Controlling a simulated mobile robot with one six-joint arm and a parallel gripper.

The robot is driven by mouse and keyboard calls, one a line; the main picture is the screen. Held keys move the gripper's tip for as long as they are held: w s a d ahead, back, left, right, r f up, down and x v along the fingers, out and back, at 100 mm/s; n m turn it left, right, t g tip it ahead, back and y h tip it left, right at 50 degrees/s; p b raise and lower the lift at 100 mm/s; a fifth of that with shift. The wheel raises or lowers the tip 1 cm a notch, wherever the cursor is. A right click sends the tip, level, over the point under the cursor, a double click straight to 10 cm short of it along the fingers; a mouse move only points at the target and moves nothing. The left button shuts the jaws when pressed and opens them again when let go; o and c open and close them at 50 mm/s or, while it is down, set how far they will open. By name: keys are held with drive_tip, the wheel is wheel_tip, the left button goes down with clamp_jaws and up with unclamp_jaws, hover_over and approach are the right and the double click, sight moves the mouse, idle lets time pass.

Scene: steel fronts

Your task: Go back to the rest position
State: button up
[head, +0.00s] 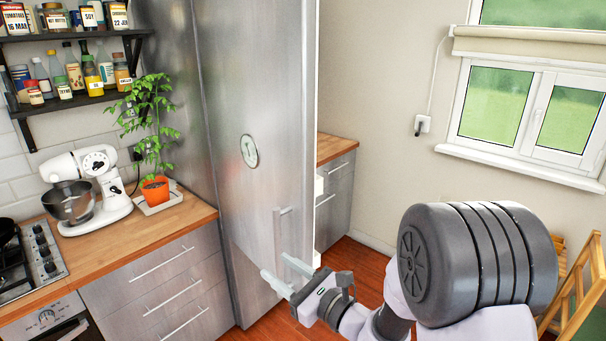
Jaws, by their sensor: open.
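My gripper (275,266) is low in the middle of the head view, at the end of my arm. Its two pale fingers are spread apart with nothing between them. They are in front of the lower part of a tall steel door (255,85), near its vertical bar handle (279,230). I cannot tell whether a finger touches the handle or the door. The door seems to stand ajar, with a white inner edge and white parts showing along its right side. What lies behind the door is hidden.
A wooden counter (105,252) on the left holds a stand mixer (112,200), a potted plant (155,190) and a hob (45,270). Steel drawers (335,195) stand behind the door. A wooden chair-like frame (575,290) is at right. Some floor (345,255) is clear.

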drive_tip(key=s+a+r+n+g+b, duration=0.1)
drive_tip(key=s+a+n+g+b, duration=0.1)
drive_tip(key=s+n+g, duration=0.55)
drive_tip(key=s+a+r+n+g+b, duration=0.1)
drive_tip(key=s+a+r+n+g, duration=0.2)
drive_tip(key=s, duration=0.7)
drive_tip(key=s+d+f+n+h+b, duration=0.3)
drive_tip(key=s+d+f+n+h, duration=0.4)
drive_tip(key=s+d, duration=0.25)
drive_tip(key=s+d+n+t+h+b, duration=0.1)
drive_tip(key=d+n+t+h, duration=0.2)
drive_tip(key=d, duration=0.7)
drive_tip(key=shift+t+h, duration=0.55)
drive_tip(key=shift+h, duration=0.05)
drive_tip(key=shift+s+r, duration=0.1)
